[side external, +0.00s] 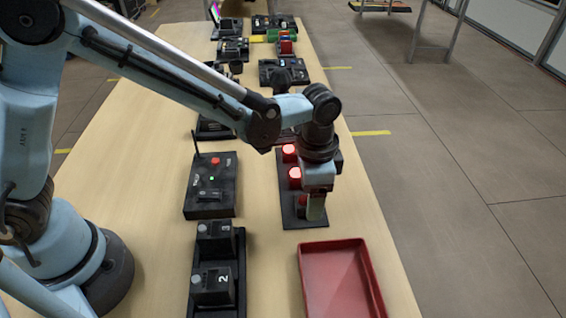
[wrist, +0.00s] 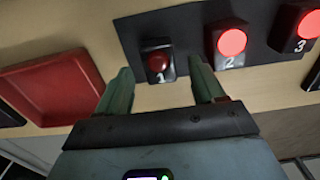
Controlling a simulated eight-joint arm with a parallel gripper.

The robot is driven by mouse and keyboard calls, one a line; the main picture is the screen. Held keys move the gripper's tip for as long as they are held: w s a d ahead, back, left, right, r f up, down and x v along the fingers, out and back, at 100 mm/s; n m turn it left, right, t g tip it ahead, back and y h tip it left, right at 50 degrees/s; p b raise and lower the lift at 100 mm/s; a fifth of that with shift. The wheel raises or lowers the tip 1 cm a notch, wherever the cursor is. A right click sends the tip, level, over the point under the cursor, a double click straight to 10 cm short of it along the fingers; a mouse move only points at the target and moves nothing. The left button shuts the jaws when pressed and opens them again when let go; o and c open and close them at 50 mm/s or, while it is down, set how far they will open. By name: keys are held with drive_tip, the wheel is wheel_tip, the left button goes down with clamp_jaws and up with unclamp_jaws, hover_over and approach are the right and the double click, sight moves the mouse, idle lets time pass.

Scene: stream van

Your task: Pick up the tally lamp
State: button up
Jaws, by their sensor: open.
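Several tally lamps stand on a dark plate (side external: 287,213). The lamp numbered 1 (wrist: 158,62) has a dark, unlit red dome; it is partly hidden behind a finger in the side view (side external: 301,204). Lamp 2 (wrist: 231,44) glows red, also in the side view (side external: 295,174). Lamp 3 (wrist: 305,25) glows red too (side external: 289,150). My gripper (side external: 315,208) points down at the plate's near end. In the wrist view, its open fingers (wrist: 160,65) appear on either side of lamp 1, with gaps showing on both sides.
A shallow red tray (side external: 304,287) lies empty in front of the lamp plate. Left stand a black box with an antenna (side external: 200,200) and a black holder (side external: 240,262) with numbered blocks. More black devices (side external: 232,50) fill the table's far end.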

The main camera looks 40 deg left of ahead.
drive_tip(key=shift+f, duration=0.45)
drive_tip(key=c, duration=1.2)
drive_tip(key=shift+o, duration=0.2)
drive_tip(key=shift+r, duration=0.2)
